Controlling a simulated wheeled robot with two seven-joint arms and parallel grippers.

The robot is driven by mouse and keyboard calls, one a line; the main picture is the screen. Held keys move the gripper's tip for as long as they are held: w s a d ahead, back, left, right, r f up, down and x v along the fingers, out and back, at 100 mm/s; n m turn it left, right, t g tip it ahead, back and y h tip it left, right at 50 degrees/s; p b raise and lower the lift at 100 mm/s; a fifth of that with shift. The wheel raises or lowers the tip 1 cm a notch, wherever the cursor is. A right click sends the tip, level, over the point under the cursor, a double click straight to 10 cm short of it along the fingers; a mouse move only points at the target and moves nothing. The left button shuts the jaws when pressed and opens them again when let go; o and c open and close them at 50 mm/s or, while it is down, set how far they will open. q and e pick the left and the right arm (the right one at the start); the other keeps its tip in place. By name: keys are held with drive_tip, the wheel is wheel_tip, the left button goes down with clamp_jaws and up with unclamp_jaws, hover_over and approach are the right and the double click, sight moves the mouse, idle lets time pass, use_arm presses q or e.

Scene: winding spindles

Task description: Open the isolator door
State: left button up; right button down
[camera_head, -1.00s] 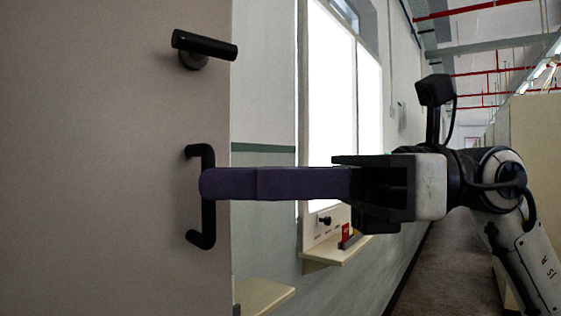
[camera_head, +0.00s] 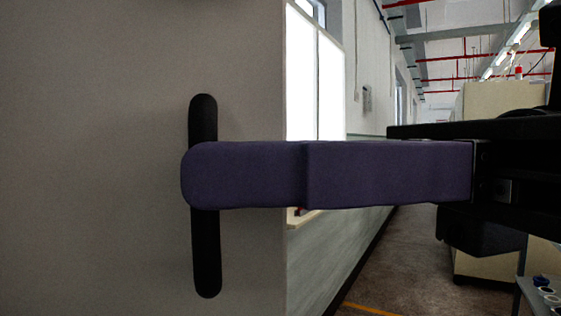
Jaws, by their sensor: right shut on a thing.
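The door (camera_head: 90,160) is a plain beige-grey panel filling the left of the head view, with its upright edge near the middle. A black vertical pull handle (camera_head: 206,255) stands on it near that edge. My right gripper (camera_head: 200,175) comes in from the right, with long purple fingers lying level across the handle's middle. It is shut on the handle. The near finger hides the middle of the handle and the far finger. My left gripper is not in view.
Past the door edge are a wall with bright windows (camera_head: 316,75) and a small ledge (camera_head: 302,219). A corridor floor (camera_head: 400,255) runs back on the right, clear in its middle. A beige cabinet (camera_head: 488,103) and a rack (camera_head: 535,297) stand at the far right.

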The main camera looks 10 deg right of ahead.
idle(0.3)
drive_tip(key=c, duration=1.8)
unclamp_jaws()
drive_tip(key=shift+a, duration=0.15)
drive_tip(key=shift+c, duration=0.2)
drive_tip(key=d+b, duration=0.2)
drive_tip(key=d, duration=0.8)
drive_tip(key=shift+s+d, duration=0.15)
drive_tip(key=shift+d, duration=0.05)
